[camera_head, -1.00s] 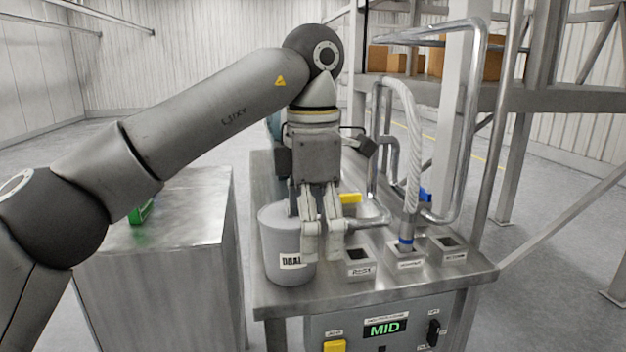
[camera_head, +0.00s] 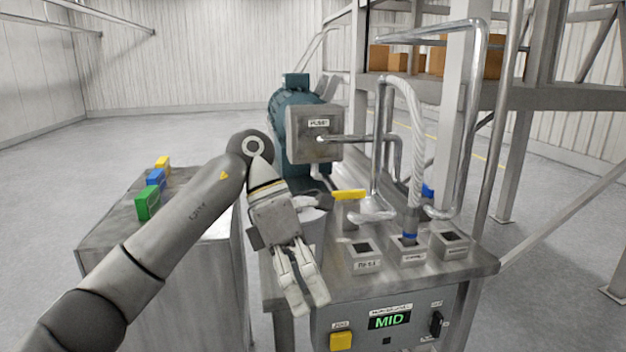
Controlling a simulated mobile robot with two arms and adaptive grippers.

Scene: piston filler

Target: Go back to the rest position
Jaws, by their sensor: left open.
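My left gripper (camera_head: 308,308) points downward in front of the machine table's front left corner. Its two fingers hang down with a narrow gap between them, and nothing is held. My left arm comes in from the lower left and crosses in front of the side cabinet. The gripper covers most of the grey drum on the table's left. My right gripper is not in view.
The metal machine table (camera_head: 470,272) carries a pump (camera_head: 315,133), a yellow-handled valve (camera_head: 348,194), several square sockets and a hose (camera_head: 413,150). A control panel reads MID (camera_head: 389,321). Green (camera_head: 147,204), blue and yellow blocks stand on the side cabinet (camera_head: 205,226). Shelving stands at right.

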